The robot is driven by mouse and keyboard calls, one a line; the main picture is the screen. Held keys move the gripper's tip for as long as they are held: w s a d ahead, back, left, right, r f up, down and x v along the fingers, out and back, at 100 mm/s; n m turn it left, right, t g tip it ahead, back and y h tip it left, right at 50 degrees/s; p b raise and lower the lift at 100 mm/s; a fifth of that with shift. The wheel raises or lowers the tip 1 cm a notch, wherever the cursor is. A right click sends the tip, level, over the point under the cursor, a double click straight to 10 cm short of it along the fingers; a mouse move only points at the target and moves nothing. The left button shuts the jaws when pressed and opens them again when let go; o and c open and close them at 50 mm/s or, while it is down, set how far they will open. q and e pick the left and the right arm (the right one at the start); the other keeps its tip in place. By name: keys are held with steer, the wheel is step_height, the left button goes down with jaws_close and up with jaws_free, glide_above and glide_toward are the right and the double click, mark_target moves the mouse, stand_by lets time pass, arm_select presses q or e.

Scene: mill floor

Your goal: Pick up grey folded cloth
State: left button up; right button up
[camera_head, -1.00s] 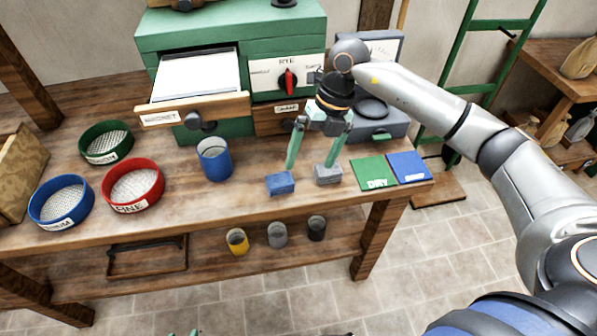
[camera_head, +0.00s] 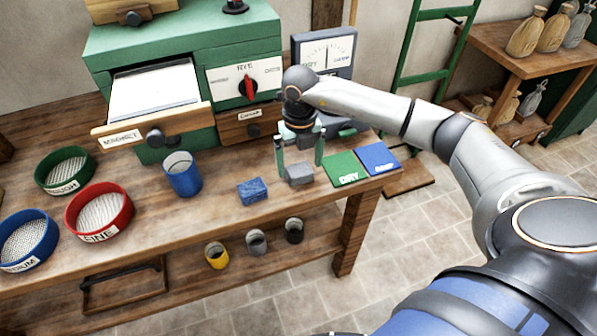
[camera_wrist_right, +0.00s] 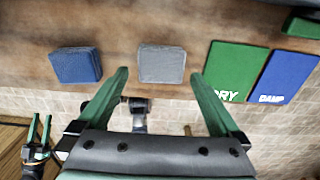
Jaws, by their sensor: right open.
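The grey folded cloth (camera_head: 299,174) lies on the workbench between the blue folded cloth and the green DRY mat. My right gripper (camera_head: 300,164) is open and points down over it, one finger on each side. In the right wrist view the grey cloth (camera_wrist_right: 161,64) sits just beyond and between the open fingertips (camera_wrist_right: 160,76), flat and not gripped. The blue folded cloth (camera_head: 252,191) lies to its left. My left gripper (camera_wrist_right: 39,128) shows low at the left of the right wrist view, its fingers apart and empty.
The green DRY mat (camera_head: 344,169) and blue DAMP mat (camera_head: 378,158) lie close on the right. A blue cup (camera_head: 182,174) and round sieves (camera_head: 99,211) stand left. The green mill (camera_head: 185,45) and a dial meter (camera_head: 324,60) stand behind. Small cups (camera_head: 256,242) sit on the lower shelf.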

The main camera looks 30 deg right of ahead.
mark_target(299, 173)
steer(key=shift+f, duration=1.45)
steer(key=shift+c, duration=0.4)
steer(key=c, duration=1.2)
